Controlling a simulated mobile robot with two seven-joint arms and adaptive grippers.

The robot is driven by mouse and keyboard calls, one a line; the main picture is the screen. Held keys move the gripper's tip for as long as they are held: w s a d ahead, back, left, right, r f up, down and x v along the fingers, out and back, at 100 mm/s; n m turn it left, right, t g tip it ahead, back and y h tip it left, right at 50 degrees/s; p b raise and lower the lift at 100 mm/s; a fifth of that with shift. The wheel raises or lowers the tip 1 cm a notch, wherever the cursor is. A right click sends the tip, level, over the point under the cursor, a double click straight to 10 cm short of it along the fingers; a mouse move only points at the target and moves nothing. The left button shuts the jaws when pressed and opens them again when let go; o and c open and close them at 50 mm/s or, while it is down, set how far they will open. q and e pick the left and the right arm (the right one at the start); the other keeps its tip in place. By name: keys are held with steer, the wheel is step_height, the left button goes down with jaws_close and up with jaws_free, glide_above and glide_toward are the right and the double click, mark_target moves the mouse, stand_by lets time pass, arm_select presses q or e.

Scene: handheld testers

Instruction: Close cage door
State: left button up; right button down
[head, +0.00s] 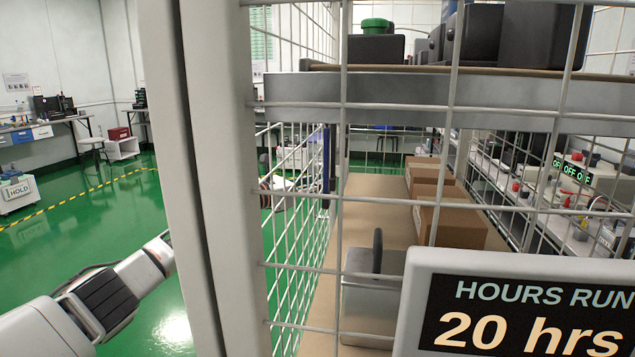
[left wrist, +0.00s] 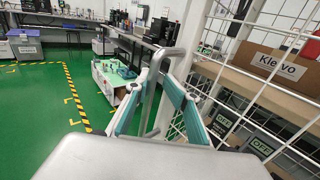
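The white wire-mesh cage fills the right of the head view, with a mesh panel (head: 300,225) running away from me; I cannot tell there whether this is the door. In the left wrist view, a grey tubular handle (left wrist: 178,57) stands beside the white upright of a mesh panel (left wrist: 232,75). My left gripper (left wrist: 156,78) has its two teal-padded fingers apart, with the handle tube between them. Contact of the pads with the tube is not clear. In the head view my left arm passes behind the thick pale post, which hides much of it. My right gripper is out of view.
The thick pale post (head: 190,180) stands close in front. An hours-run sign (head: 520,310) blocks the lower right. Cardboard boxes (head: 452,220) sit on the cage's shelf. Open green floor (head: 110,215) lies left, with workbenches beyond.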

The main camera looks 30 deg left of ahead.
arm_select(q)
steer(key=v, duration=1.2)
steer(key=shift+r, duration=0.1)
